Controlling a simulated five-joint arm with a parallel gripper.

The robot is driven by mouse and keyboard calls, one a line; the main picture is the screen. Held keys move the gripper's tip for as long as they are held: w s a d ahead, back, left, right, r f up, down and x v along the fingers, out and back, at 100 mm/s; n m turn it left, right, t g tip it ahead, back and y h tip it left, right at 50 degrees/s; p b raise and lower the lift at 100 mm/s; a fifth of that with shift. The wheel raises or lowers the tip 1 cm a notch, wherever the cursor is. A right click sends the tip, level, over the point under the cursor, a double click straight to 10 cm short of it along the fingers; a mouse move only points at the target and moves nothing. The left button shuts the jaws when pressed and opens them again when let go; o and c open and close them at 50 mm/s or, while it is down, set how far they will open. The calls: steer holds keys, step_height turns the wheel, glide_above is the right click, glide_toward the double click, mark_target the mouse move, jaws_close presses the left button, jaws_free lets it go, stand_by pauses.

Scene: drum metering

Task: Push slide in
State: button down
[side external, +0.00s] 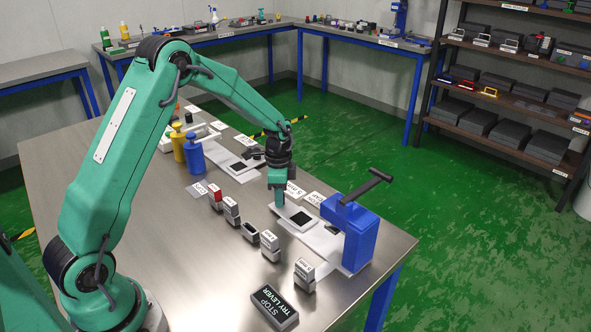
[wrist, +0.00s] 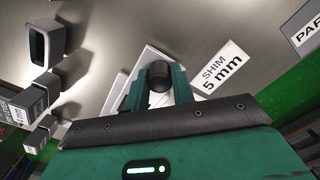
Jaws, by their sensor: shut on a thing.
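The white slide (side external: 312,227) with a dark square window lies on the steel table, pointing toward the blue lever unit (side external: 350,230) at the right. My gripper (side external: 279,205) is low over the slide's left end. In the wrist view my gripper (wrist: 161,80) has its two green fingers around a dark round knob (wrist: 158,80) and is shut on it. Part of the white slide (wrist: 150,56) shows behind the fingers; the rest is hidden by my gripper. The unit's black lever (side external: 367,189) is raised at a slant.
A "SHIM 5 mm" label (wrist: 220,68) lies beside the slide. Several small labelled blocks (side external: 270,245) stand in a row in front. Yellow and blue dispensers (side external: 194,155) stand farther back. The table's left side is clear.

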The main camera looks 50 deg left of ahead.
mark_target(299, 217)
steer(key=d, duration=0.7)
steer(key=shift+d, duration=0.4)
steer(key=c, duration=1.2)
jaws_free()
steer(key=shift+r, duration=0.15)
steer(key=shift+r, duration=3.8)
